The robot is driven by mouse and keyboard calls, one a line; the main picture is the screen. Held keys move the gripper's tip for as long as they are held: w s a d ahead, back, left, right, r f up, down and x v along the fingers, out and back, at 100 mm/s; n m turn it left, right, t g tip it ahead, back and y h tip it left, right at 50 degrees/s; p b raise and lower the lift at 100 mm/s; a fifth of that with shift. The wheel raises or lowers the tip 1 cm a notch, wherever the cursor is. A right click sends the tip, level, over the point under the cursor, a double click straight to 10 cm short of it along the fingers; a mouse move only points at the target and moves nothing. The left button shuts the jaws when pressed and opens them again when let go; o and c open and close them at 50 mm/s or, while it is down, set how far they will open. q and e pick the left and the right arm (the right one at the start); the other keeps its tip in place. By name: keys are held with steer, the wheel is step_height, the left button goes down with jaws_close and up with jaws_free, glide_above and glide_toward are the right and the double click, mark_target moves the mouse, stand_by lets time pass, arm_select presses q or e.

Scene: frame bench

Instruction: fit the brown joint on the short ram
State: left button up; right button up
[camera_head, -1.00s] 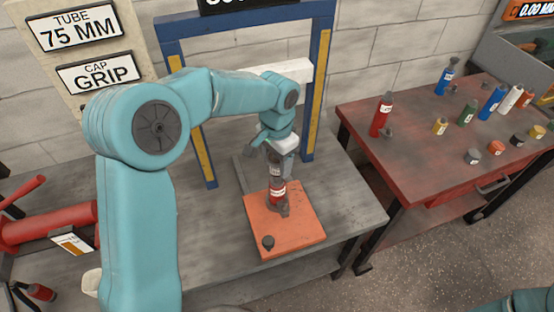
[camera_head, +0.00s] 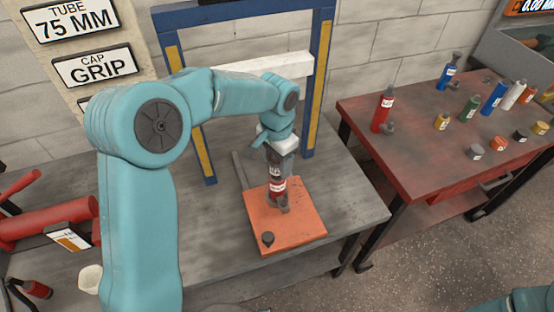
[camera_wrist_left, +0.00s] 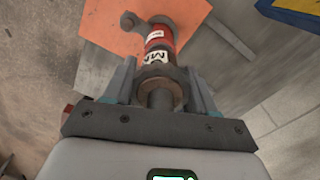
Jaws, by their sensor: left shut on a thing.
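The short ram (camera_head: 278,187), red with a white label, stands on the orange plate (camera_head: 306,222). Its lower end shows a grey lug. My left gripper (camera_head: 275,160) points down at the ram's top. In the left wrist view the gripper (camera_wrist_left: 160,90) is shut on the brown joint (camera_wrist_left: 162,80), a brown ring with a dark stem. The joint lies in line with the red ram (camera_wrist_left: 158,42), against or over its upper end. I cannot tell whether it is fully seated. My right gripper is out of view.
A blue frame (camera_head: 318,80) rises behind. The red table (camera_head: 420,165) at right holds a tall red cylinder (camera_head: 382,110), several other cylinders and small caps. The grey bench (camera_head: 350,205) is clear right of the plate.

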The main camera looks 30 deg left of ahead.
arm_select(q)
steer(key=shift+f+b, duration=0.45)
steer(key=shift+f, duration=0.2)
steer(key=o, duration=1.4)
step_height(320, 180, up, 16)
steer(key=shift+r+p, duration=0.15)
steer(key=shift+p, duration=0.4)
steer(key=shift+s, duration=0.1)
